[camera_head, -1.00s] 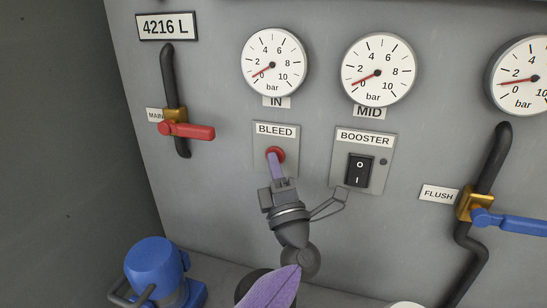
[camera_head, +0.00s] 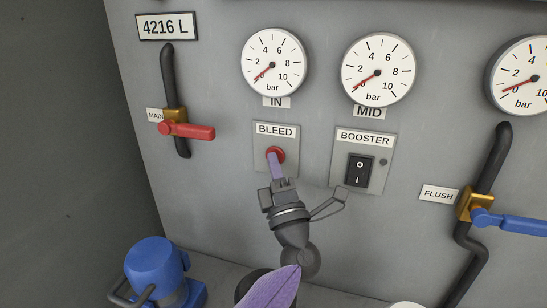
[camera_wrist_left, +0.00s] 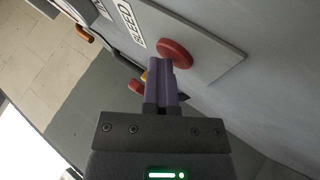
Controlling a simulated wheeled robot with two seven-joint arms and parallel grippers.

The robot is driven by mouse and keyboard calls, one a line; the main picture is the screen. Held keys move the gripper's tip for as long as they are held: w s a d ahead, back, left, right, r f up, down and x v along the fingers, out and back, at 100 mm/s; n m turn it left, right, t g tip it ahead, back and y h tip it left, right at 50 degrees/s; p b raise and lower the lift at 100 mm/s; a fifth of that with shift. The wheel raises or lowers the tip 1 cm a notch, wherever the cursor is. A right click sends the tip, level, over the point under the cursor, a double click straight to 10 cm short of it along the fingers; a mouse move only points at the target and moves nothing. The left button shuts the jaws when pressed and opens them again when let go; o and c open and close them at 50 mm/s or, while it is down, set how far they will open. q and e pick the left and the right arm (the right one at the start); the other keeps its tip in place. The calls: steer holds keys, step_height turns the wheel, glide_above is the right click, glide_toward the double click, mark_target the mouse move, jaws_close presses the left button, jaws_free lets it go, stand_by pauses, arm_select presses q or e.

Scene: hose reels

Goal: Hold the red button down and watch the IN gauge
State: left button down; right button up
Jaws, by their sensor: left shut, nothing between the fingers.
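The red button (camera_head: 276,154) sits on the BLEED plate (camera_head: 290,168), below the IN gauge (camera_head: 272,55). The gauge's red needle points to the lower left, close to 0 bar. My left gripper (camera_head: 273,158) is shut and empty, with its purple fingertips at the button and overlapping its lower left part. In the left wrist view the fingertips (camera_wrist_left: 160,62) are at the edge of the red button (camera_wrist_left: 175,51). They look to be touching it; I cannot tell how far it is pressed in. My right gripper is not in view.
The MID gauge (camera_head: 377,70) reads low, above the BOOSTER switch (camera_head: 360,170). A third gauge (camera_head: 520,75) is cut off at the right. A red-handled valve (camera_head: 188,131) is at the left, a blue-handled FLUSH valve (camera_head: 508,221) at the right. A blue pump-like body (camera_head: 156,265) stands at lower left.

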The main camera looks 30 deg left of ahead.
arm_select(q)
steer(key=shift+s, duration=0.1)
steer(key=shift+s+d+p, duration=0.2)
steer(key=shift+s+p, duration=0.4)
steer(key=shift+s, duration=0.15)
steer(key=s+p, duration=0.1)
steer(key=s, duration=0.1)
steer(key=s+d+p, duration=0.1)
steer(key=s, duration=0.2)
steer(key=shift+d+p, duration=0.1)
steer(key=shift+p, duration=0.25)
